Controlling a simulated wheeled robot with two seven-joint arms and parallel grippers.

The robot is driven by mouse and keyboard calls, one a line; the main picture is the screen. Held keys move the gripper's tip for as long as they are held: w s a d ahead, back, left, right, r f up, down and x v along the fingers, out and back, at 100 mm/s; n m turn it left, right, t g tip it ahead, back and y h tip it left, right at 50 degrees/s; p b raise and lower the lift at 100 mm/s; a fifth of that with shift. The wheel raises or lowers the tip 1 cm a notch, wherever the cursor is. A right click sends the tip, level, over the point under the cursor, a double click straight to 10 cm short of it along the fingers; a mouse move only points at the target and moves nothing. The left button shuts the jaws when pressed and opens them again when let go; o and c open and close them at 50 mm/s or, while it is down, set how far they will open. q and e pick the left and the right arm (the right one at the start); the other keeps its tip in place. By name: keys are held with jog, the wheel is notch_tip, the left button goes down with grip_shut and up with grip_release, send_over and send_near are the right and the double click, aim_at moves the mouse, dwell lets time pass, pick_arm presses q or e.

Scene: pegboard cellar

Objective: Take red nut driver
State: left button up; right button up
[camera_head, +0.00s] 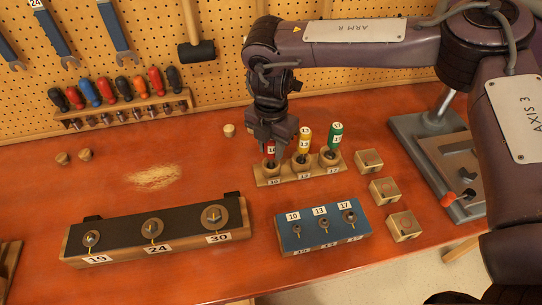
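The red nut driver (270,149) stands in the left hole of a wooden holder (312,175), above the label 10. Its upper part is hidden by my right gripper (270,142), which points down over its handle. I cannot tell whether the fingers are closed on the handle. A yellow nut driver (304,140) labelled 13 stands in the middle hole, and a green one (335,137) labelled 17 in the right hole. My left gripper is not in view.
A blue block (322,237) with nuts stands in front of the holder. Small wooden blocks (385,190) and a grey vise-like stand (440,160) are at right. A dark rack (160,240) with large nuts is at left. Screwdrivers (125,92) line the pegboard.

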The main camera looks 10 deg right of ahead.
jog(key=c, duration=0.5)
jog(key=shift+r, duration=0.15)
jog(key=shift+w+r, duration=0.1)
jog(key=shift+r, duration=0.15)
notch_tip(320, 180, up, 6)
jog(key=shift+b, duration=0.75)
notch_tip(320, 180, up, 13)
jog(key=shift+r+p, duration=0.15)
jog(key=shift+p, duration=0.45)
jog(key=o, duration=0.5)
grip_shut()
